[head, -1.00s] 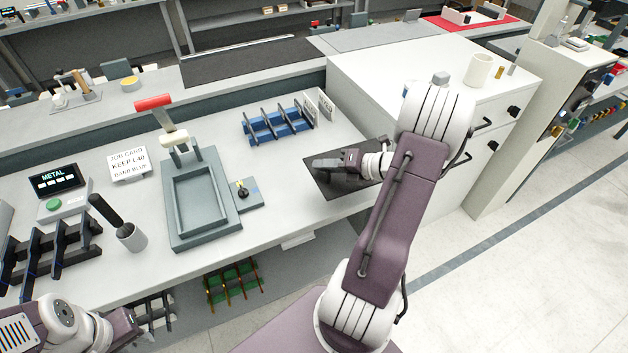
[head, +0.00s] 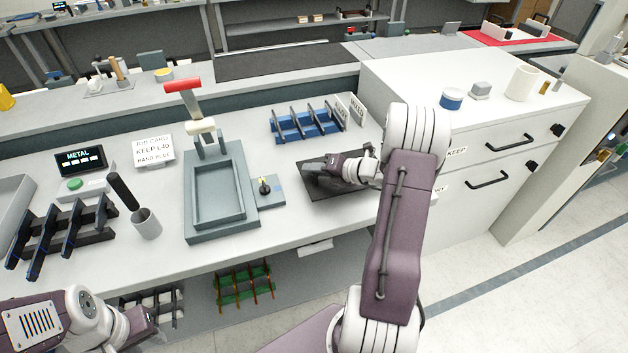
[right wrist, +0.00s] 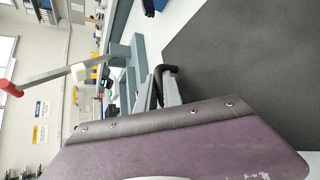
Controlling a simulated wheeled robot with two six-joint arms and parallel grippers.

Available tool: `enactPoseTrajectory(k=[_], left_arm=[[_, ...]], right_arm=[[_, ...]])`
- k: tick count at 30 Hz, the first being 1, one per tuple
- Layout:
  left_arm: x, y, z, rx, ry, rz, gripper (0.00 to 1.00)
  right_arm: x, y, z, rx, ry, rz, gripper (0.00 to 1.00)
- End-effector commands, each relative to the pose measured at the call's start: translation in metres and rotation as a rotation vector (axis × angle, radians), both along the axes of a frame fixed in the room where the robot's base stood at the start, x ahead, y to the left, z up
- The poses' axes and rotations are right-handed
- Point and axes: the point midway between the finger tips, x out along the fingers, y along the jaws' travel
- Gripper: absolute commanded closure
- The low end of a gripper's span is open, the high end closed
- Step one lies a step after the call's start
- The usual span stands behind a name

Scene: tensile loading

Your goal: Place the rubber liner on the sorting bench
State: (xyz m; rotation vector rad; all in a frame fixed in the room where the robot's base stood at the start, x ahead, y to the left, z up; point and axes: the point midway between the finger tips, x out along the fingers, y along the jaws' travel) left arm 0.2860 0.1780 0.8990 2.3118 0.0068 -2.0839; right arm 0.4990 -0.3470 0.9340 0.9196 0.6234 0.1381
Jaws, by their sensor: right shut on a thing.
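The rubber liner appears to be the dark, flat rectangular sheet (head: 345,188) at the right part of the pale bench (head: 300,225). In the right wrist view, a large dark grey sheet (right wrist: 250,70) fills the right side. My right gripper (head: 314,166) is over the sheet and shut on it; the grip itself is partly hidden by the fingers. In the right wrist view the fingers (right wrist: 166,85) show beside the sheet's left edge. I cannot tell whether the sheet touches the bench or hangs just above it. My left gripper (head: 150,330) is at the lower left, its fingers unclear.
A grey press with a red handle (head: 195,235) and a small knobbed plate (head: 264,190) stand left of the sheet. A blue rack (head: 308,128) is behind it. A white drawer cabinet (head: 480,130) adjoins on the right. Black racks (head: 65,240) and a cup (head: 146,224) stand farther left.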

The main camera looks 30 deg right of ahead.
Motion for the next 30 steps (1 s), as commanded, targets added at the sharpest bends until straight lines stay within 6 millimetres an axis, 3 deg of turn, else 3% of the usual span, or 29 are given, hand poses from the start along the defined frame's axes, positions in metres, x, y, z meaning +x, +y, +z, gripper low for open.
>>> enactPoseTrajectory(k=[7, 18, 19, 21, 30], left_arm=[[0.0, 0.0, -0.008, 0.0, 0.0, 0.0, 0.64], [0.0, 0.0, -0.009, 0.0, 0.0, 0.0, 0.64], [0.0, 0.0, -0.008, 0.0, 0.0, 0.0, 0.64], [0.0, 0.0, -0.008, 0.0, 0.0, 0.0, 0.64], [0.0, 0.0, -0.008, 0.0, 0.0, 0.0, 0.64]], right_arm=[[-0.001, 0.0, -0.037, 0.003, 0.002, -0.001, 1.0], [-0.001, -0.001, -0.042, 0.0, -0.001, -0.001, 1.0], [-0.001, -0.001, -0.042, 0.001, 0.0, 0.0, 0.81], [-0.001, -0.001, -0.041, -0.001, 0.001, 0.0, 0.68], [-0.001, -0.001, -0.041, 0.0, 0.002, -0.001, 0.68]])
